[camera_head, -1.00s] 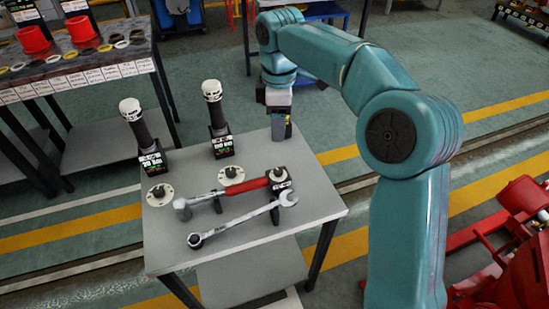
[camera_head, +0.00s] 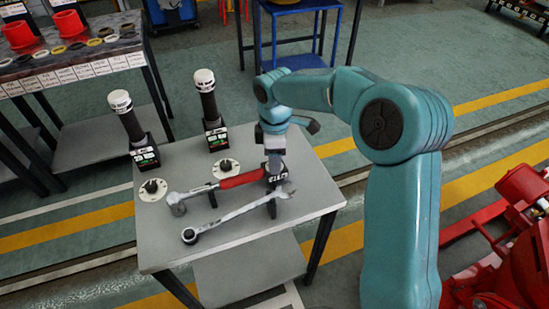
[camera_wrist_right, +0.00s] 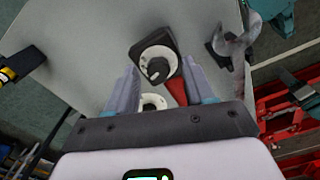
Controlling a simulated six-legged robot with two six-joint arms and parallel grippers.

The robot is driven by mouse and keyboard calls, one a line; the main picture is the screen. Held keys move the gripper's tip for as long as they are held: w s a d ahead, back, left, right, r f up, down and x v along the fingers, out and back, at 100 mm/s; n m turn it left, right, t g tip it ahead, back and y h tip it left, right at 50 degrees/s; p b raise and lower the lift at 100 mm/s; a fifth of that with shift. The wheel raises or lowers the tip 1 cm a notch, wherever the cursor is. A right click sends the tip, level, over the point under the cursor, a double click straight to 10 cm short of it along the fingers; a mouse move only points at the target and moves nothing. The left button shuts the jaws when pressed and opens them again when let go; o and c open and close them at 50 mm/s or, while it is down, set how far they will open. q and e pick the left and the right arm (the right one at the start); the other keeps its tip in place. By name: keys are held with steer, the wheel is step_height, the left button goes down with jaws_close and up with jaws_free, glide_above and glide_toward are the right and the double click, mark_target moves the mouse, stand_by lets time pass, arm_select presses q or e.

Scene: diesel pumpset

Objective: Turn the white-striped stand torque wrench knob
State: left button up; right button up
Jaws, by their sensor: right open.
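The torque wrench (camera_head: 232,180) with its red handle lies on the grey table. Its handle end meets a small dark stand (camera_head: 278,178), partly hidden by my gripper. In the right wrist view a dark knob (camera_wrist_right: 157,70) sits on a pale dial on a square dark block, with the red handle running from it. My right gripper (camera_head: 274,168) is over the stand, pointing down. In the wrist view its fingers (camera_wrist_right: 160,75) are open on either side of the knob, apart from it as far as I can see. White stripes cannot be made out. My left gripper is not in view.
A steel spanner (camera_head: 235,215) lies in front on the table (camera_head: 240,240). Two round white dials with dark knobs (camera_head: 153,189) (camera_head: 226,168) and two upright white-capped tools (camera_head: 127,120) (camera_head: 208,105) stand to the left. Red machinery (camera_head: 515,245) is at right.

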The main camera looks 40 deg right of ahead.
steer(key=shift+f, duration=0.4)
jaws_close()
steer(key=shift+m, duration=0.3)
steer(key=m, duration=0.2)
steer(key=shift+w+m, duration=0.1)
steer(key=shift+m, duration=2.1)
